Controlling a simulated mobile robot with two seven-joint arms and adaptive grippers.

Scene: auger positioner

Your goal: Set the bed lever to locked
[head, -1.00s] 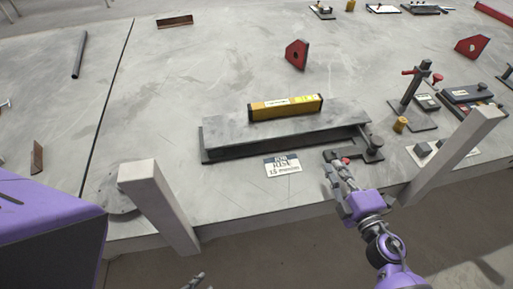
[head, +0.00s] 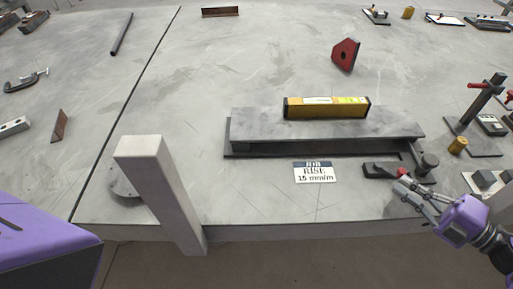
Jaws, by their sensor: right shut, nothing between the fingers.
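The bed lever shows only as a small red knob (head: 401,171) on a dark flat block (head: 380,170) at the front right of the sine-bar-like grey bed (head: 270,121). My right gripper (head: 403,188) is shut and empty. Its fingertips are just in front of the red knob, and I cannot tell whether they touch it. The fingers partly hide the lever, so its setting cannot be read. A yellow level (head: 326,108) lies along the top of the bed. A sign reading RISE 15 mm/m (head: 315,173) stands in front. My left gripper is out of view.
A grey post (head: 160,190) rises at the front left. A stand with red handles (head: 481,103) is at the right. The table (head: 230,200) is clear left of the sign.

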